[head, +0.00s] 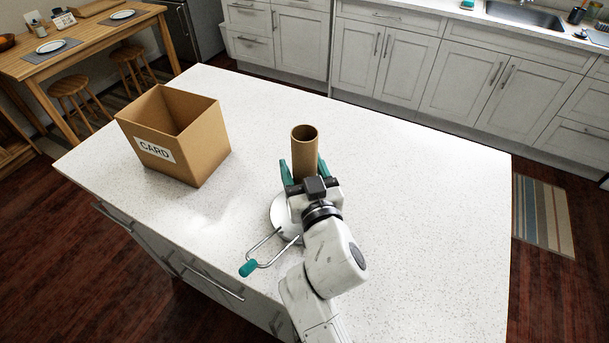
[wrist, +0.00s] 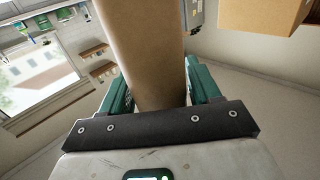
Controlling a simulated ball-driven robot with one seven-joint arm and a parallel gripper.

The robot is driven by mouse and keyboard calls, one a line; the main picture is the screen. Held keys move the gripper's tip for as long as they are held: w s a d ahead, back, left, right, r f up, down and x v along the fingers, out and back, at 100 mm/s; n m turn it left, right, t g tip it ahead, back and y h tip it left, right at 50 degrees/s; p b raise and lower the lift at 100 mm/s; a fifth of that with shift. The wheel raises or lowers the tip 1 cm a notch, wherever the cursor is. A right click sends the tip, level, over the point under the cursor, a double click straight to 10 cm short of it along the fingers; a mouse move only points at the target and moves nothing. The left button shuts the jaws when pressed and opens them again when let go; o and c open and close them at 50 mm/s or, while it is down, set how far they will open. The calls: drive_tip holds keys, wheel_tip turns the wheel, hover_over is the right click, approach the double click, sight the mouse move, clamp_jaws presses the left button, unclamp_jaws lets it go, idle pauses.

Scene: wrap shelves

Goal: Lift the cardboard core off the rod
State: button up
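The cardboard core (head: 304,148) is a brown, open-topped tube standing upright above a round white base (head: 280,212) on the counter. My gripper (head: 304,168) has one green finger on each side of it. In the wrist view the core (wrist: 150,60) fills the space between the fingers (wrist: 160,88), with no clear gap at either side, so the gripper looks shut on it. The rod is not visible. The core's lower end is hidden behind my gripper, so I cannot tell how high it sits.
An open cardboard box marked CARD (head: 205,140) stands on the counter to the left. A bent metal handle with a green grip (head: 249,268) reaches from the base toward the front edge. The counter's right side (head: 430,200) is clear.

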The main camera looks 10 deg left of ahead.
drive_tip(key=c, duration=0.3)
drive_tip(key=shift+c, duration=0.2)
drive_tip(key=shift+r, duration=0.1)
